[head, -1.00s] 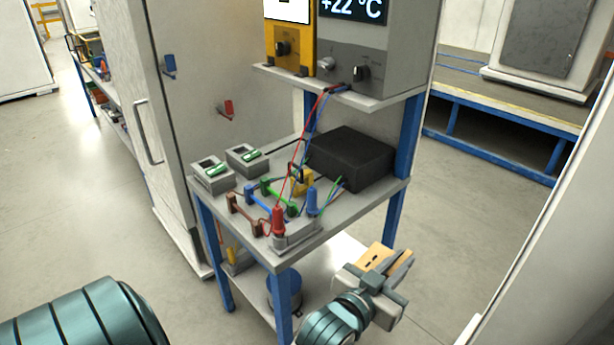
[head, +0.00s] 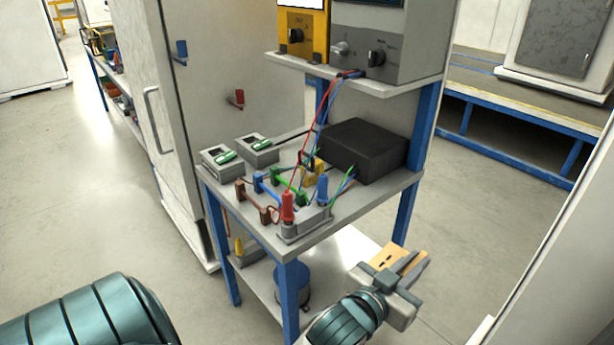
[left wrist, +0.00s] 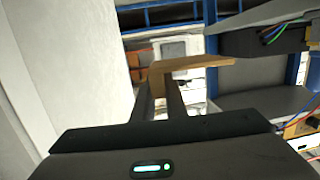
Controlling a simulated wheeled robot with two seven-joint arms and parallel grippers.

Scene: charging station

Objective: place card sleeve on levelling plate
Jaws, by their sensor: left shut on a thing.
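The tan card sleeve (head: 412,257) is a flat piece held clear of the table, over the floor to the right of the bench's front legs. My left gripper (head: 401,267) is shut on it. In the left wrist view the two fingers of the left gripper (left wrist: 160,97) reach the sleeve (left wrist: 185,69), whose tan surface spreads to the right above them. My right gripper is not seen. I cannot pick out a levelling plate with certainty in either view.
A grey bench (head: 352,207) with blue legs carries a black box (head: 364,150), coloured terminals with wires and two small grey devices (head: 221,158). A white cabinet (head: 205,110) stands to its left. A blue cylinder (head: 291,285) sits below. Pale panels edge the right side.

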